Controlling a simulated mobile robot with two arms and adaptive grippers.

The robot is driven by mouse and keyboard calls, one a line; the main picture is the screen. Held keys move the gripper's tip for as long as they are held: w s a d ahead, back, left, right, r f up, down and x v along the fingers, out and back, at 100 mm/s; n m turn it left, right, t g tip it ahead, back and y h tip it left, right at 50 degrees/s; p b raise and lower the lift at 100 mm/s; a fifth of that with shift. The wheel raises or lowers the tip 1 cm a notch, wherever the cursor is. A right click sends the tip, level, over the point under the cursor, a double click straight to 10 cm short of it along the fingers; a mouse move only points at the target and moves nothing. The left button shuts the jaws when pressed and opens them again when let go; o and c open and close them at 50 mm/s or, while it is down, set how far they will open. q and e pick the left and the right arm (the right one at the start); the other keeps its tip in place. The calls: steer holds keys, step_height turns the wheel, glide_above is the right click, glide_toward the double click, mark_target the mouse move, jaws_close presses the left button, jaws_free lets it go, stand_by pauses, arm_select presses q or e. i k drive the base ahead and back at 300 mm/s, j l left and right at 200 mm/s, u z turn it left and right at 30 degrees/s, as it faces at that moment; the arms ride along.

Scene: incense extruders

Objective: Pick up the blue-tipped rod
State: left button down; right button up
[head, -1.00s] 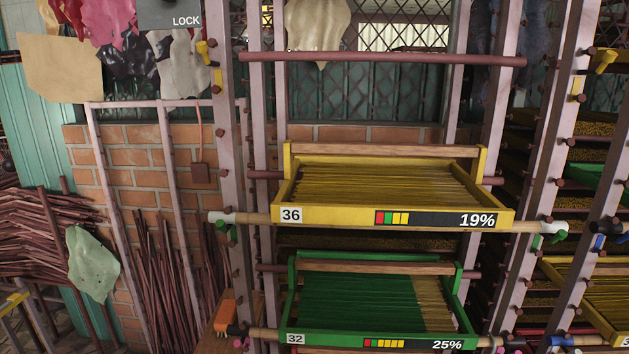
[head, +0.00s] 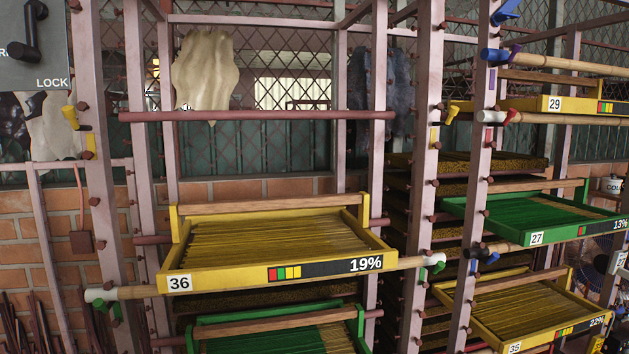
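A wooden rod with a blue tip (head: 565,63) runs across the upper right of the head view, just above the yellow tray 29 (head: 530,104). Its blue left end (head: 495,55) sits at a mauve rack post, and its right end runs out of the frame. A second rod below tray 29 has a white tip (head: 491,117). Neither of my grippers is in view.
Yellow tray 36 (head: 330,267) rests in the left rack, with a white-tipped rod (head: 98,295) under it. Green tray 27 (head: 570,234) and yellow tray 35 (head: 545,340) stand in the right rack. Mauve posts (head: 415,200) with pegs divide the racks.

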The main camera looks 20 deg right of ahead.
mark_target(486, 54)
steer(key=z, duration=1.85)
steer(key=i+l, duration=0.15)
steer(key=l, duration=0.15)
steer(key=i+l, duration=0.15)
steer(key=l, duration=0.15)
steer(key=i+l+u, duration=0.15)
steer(key=l+u, duration=0.65)
steer(key=i+l+u, duration=0.1)
steer(key=l+u, duration=0.3)
